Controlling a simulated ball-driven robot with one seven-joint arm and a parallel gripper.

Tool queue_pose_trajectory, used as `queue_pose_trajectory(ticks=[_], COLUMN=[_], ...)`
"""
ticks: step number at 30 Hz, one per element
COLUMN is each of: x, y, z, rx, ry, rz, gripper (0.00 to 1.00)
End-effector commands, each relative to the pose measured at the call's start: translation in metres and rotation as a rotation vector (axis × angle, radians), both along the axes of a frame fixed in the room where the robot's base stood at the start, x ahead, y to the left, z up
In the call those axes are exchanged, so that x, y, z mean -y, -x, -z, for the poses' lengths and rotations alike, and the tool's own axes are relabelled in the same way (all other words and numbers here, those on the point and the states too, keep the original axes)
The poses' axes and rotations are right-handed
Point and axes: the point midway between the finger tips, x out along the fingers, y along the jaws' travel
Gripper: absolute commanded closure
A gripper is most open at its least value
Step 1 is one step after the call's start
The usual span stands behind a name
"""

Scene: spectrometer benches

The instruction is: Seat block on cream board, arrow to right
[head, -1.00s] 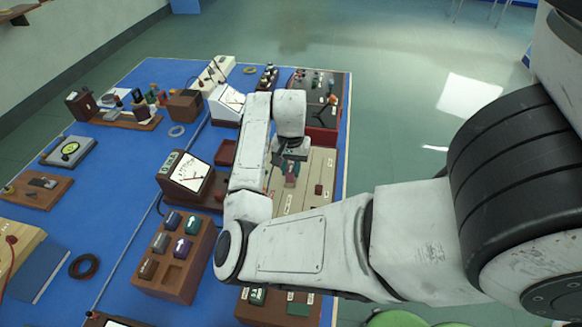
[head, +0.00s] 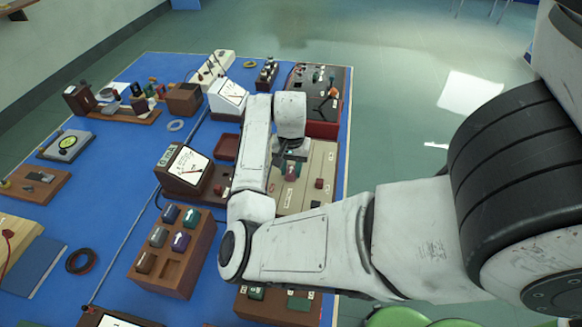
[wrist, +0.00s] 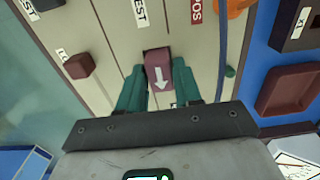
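The block (wrist: 159,72) is maroon with a white arrow. In the wrist view it is at the cream board (wrist: 112,62), against a small dark recess, and its arrow points down the picture toward my palm. My gripper (wrist: 159,80) has its green fingers close on both sides of the block, with no clear gap, so it looks shut on it. Whether the block is fully down in the recess is hidden. In the head view the board (head: 318,160) lies at the table's right edge. The block (head: 291,171) shows small there, below my gripper (head: 290,160).
A dark red knob (wrist: 78,65) stands on the board. A brown rack (head: 172,278) of several coloured blocks stands at front left. A meter (head: 187,168) and a dark red tray (head: 226,147) lie left of the board. A dark instrument box (head: 320,95) stands behind it.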

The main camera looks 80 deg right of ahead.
Motion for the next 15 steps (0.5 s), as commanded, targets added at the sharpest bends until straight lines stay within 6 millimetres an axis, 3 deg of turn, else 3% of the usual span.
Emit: queue_pose_trajectory(ticks=[6,15], x=[0.0,0.0001], y=[0.0001,0.0001], z=[0.0,-0.002], rx=[0.0,0.0], ry=[0.0,0.0], rz=[0.0,0.0], gripper=[0.45,0.44])
